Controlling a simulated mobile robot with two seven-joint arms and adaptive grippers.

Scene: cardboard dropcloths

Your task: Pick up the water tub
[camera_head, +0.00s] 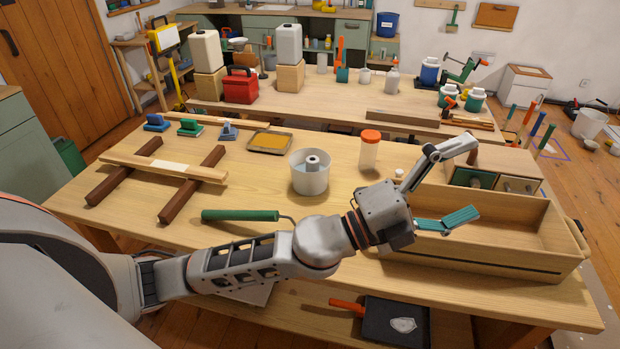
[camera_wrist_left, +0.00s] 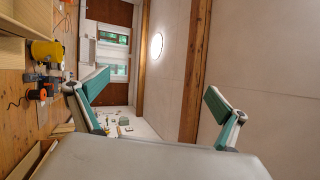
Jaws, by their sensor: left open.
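The water tub (camera_head: 308,183) looks like a round, whitish tub with bluish water and a pale upright cylinder with a dark hole inside. It stands upright on the middle of the near wooden table in the head view. My left gripper (camera_head: 465,182) is open and empty, to the right of the tub, above the long wooden box. Its two teal-padded fingers are spread wide. They also show in the left wrist view (camera_wrist_left: 157,92), with nothing between them but distant wall and ceiling. The tub is not in the left wrist view. My right gripper is not in view.
A clear jar with an orange lid (camera_head: 369,155) stands right of the tub. The open wooden box (camera_head: 545,265) fills the table's right side. A green-handled tool (camera_head: 240,215) lies in front of the tub. A yellow tray (camera_head: 269,141) and brown wooden bars (camera_head: 193,184) are left.

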